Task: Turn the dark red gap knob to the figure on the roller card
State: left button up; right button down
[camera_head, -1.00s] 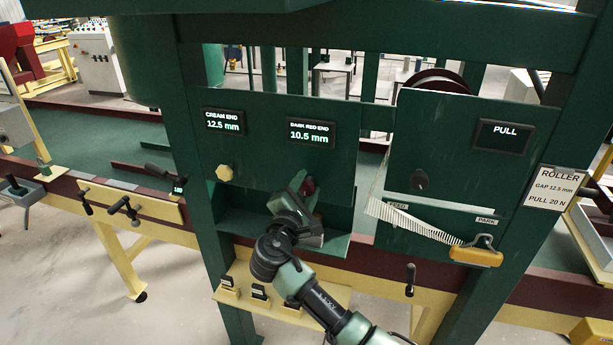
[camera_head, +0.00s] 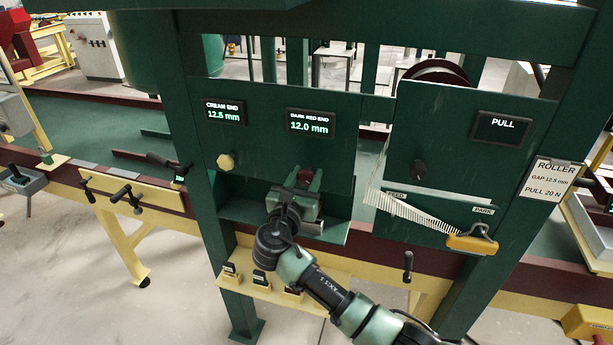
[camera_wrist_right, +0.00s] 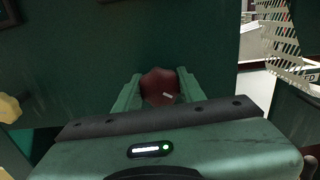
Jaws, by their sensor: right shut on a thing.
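The dark red knob (camera_head: 306,174) is on the green panel under the dark red end display (camera_head: 311,122), which reads 12.0 mm. My right gripper (camera_head: 304,182) is shut on the knob; in the right wrist view the knob (camera_wrist_right: 158,86) sits between the two green fingers, with a pale mark on its face. The cream knob (camera_head: 226,161) is to the left, under the cream end display (camera_head: 223,111) reading 12.5 mm. The roller card (camera_head: 549,184) at the right reads GAP 12.5 mm and PULL 20 N. My left gripper is not in view.
A green tray ledge (camera_head: 250,210) juts out below the knobs.

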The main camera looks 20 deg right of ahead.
aim_at(305, 181)
jog(key=n, duration=0.4)
jog(key=shift+f+n, duration=0.25)
jog(key=shift+n, duration=0.15)
dwell(0.4)
jog(key=c, duration=1.1)
grip_release()
jog(key=shift+c, duration=0.2)
jog(key=shift+o, duration=1.4)
jog(key=shift+r, duration=0.1)
jog(key=b+v, duration=0.2)
jog(key=v, duration=0.4)
jog(key=shift+s+a, duration=0.2)
jog(key=shift+s, duration=0.05)
jog(key=shift+s+a+b, duration=0.3)
jog(key=shift+s+b, duration=0.05)
jog(key=shift+s, duration=0.15)
